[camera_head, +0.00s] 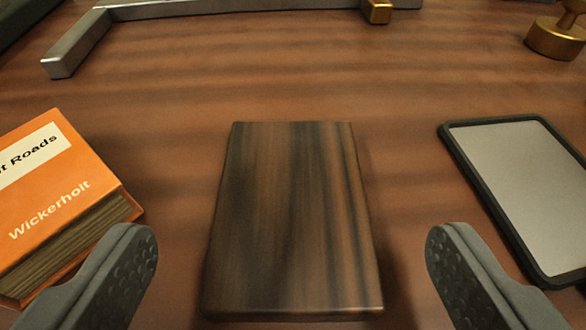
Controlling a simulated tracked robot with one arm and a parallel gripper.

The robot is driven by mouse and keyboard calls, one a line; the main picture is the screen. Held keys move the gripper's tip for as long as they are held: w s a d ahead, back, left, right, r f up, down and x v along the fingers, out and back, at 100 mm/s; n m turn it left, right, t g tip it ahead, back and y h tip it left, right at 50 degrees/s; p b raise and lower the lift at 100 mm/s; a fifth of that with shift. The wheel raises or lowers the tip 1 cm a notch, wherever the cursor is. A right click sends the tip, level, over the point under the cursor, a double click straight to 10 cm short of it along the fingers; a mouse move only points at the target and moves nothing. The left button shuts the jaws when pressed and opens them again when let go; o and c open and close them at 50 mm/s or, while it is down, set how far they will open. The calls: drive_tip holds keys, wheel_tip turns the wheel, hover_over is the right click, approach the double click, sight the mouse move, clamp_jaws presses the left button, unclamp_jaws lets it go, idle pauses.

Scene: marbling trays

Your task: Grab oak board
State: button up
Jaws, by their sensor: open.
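A dark brown wooden board (292,215) with black streaks lies flat on the wooden table in the middle of the view. It is the only board in sight; its dark streaked grain does not clearly show whether it is oak. My gripper (292,255) is open, with one grey padded finger left of the board and the other right of it. Both fingers appear apart from the board, with a gap on each side. Nothing is held. How high the fingers are above the table is hard to tell.
An orange book (60,200) lies at the left, close to the left finger. A black-framed tablet (530,190) lies at the right, near the right finger. A grey metal bar frame (85,38) and a brass knob (556,38) are at the back. The table behind the board is clear.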

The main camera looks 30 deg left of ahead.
sight(294, 193)
drive_tip(key=b+x, duration=0.1)
drive_tip(key=x, duration=0.3)
drive_tip(key=shift+f, duration=0.15)
drive_tip(key=shift+d, duration=0.1)
drive_tip(key=c, duration=1.1)
